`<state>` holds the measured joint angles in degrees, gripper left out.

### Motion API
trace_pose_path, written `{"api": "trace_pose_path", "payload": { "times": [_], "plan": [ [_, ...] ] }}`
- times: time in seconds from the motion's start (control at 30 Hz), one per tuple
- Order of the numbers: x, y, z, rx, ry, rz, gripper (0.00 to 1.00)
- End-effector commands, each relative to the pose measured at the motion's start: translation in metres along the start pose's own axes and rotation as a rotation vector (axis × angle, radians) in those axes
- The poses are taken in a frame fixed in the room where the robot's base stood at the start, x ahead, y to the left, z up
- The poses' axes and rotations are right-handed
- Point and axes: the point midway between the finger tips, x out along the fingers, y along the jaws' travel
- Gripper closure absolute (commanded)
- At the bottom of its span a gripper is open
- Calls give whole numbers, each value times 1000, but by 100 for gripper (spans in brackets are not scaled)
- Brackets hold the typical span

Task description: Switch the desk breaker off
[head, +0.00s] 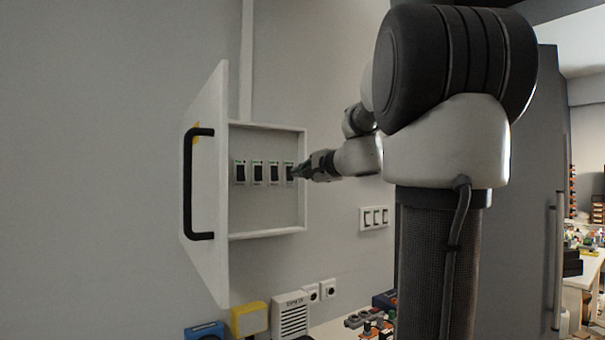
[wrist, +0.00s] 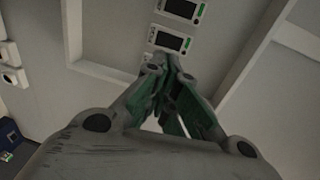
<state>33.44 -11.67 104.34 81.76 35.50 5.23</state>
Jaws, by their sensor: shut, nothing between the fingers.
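A white wall box (head: 265,235) stands open, with a row of several breakers inside. Each breaker has a dark rocker and a small green mark. The rightmost breaker (head: 289,172) is partly covered by my gripper (head: 298,171), whose tips are at or very near it; I cannot tell if they touch. Two breakers show in the wrist view, one (wrist: 172,41) just beyond my shut fingertips (wrist: 168,68) and one (wrist: 181,9) at the top edge. The labels are too small to read, so I cannot tell which is the desk breaker.
The box door (head: 208,180) is swung open to the left, with a black handle (head: 187,185). A triple switch plate (head: 374,217) is on the wall right of the box. Below are a yellow box (head: 250,319), a white speaker-like unit (head: 290,315) and wall sockets (head: 327,289).

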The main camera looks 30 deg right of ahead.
Motion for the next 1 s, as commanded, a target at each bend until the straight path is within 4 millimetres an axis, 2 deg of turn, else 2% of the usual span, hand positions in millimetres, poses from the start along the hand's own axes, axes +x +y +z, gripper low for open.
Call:
{"api": "trace_pose_path", "payload": {
  "times": [0.1,0.3,0.5,0.7,1.0],
  "plan": [
    [28,1,1,0,-4,3,100],
    [69,1,1,0,-3,2,100],
    [96,0,1,-1,-2,1,100],
    [106,0,0,-1,0,0,100],
    [107,0,0,-1,0,1,100]
  ]
}}
